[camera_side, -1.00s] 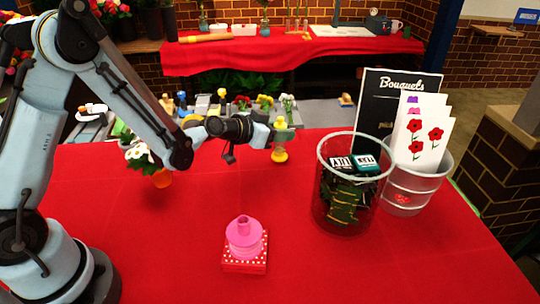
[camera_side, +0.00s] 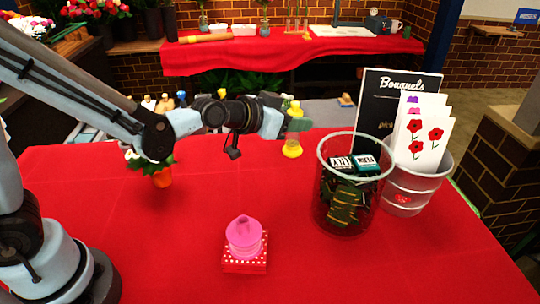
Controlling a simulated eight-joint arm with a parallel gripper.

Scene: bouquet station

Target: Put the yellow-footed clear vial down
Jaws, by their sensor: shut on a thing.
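The clear vial with a yellow foot (camera_side: 292,149) is upright beneath my gripper (camera_side: 296,122), behind the glass bin. My gripper is shut on its upper part, and the fingers hide much of the clear body. The yellow foot shows against the red tablecloth (camera_side: 330,265). I cannot tell whether the foot touches the cloth or hangs just above it.
A glass bin (camera_side: 345,215) of small packets and a metal bucket (camera_side: 405,190) of flower cards stand right of the vial. A pink stacked object (camera_side: 243,238) sits on a red dotted box (camera_side: 244,264) in front. A potted flower (camera_side: 161,178) is left. Cloth between them is clear.

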